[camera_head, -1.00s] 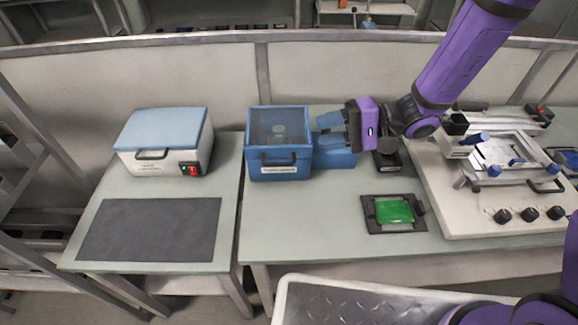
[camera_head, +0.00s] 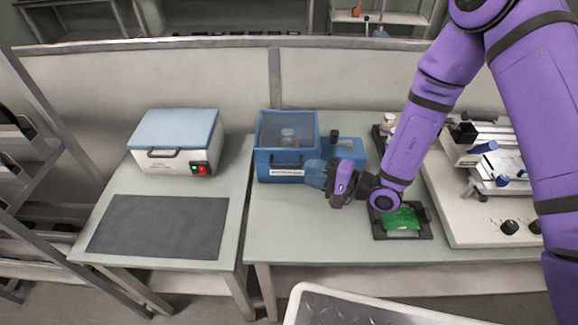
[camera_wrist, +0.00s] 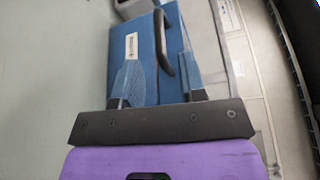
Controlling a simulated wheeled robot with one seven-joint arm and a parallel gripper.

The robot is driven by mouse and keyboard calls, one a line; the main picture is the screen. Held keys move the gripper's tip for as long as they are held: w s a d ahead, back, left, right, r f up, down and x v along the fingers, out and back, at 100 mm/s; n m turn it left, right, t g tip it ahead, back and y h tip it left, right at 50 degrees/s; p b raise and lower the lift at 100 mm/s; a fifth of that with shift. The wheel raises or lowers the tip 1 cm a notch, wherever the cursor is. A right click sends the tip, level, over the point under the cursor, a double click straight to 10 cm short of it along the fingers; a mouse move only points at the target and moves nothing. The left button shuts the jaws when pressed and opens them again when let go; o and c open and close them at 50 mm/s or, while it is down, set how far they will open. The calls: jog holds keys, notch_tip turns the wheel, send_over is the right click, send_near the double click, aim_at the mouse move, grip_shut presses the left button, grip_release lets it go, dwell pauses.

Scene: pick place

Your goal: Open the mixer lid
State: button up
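The mixer appears to be the blue box (camera_head: 266,165) with a see-through lid (camera_head: 273,128), a dark front handle and a white label. The lid looks shut, with a pale round thing dimly visible beneath it. My gripper (camera_head: 312,174) is beside the mixer's front right corner. In the wrist view, its two bluish fingers (camera_wrist: 160,76) are apart with nothing held. The dark handle (camera_wrist: 164,45) shows between them on the mixer's blue front (camera_wrist: 145,65). I cannot tell whether the fingers touch it.
A white machine (camera_head: 160,161) with a blue lid stands on the left table, behind a dark mat (camera_head: 158,226). A green board (camera_head: 402,221) in a dark holder lies under my arm. A white printing rig (camera_head: 480,200) stands at right. The table before the mixer is clear.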

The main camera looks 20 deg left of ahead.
aim_at(288, 167)
jog(key=a, duration=0.4)
jog(key=w+a, duration=0.1)
jog(key=a, duration=0.2)
jog(key=shift+f, duration=0.3)
grip_shut()
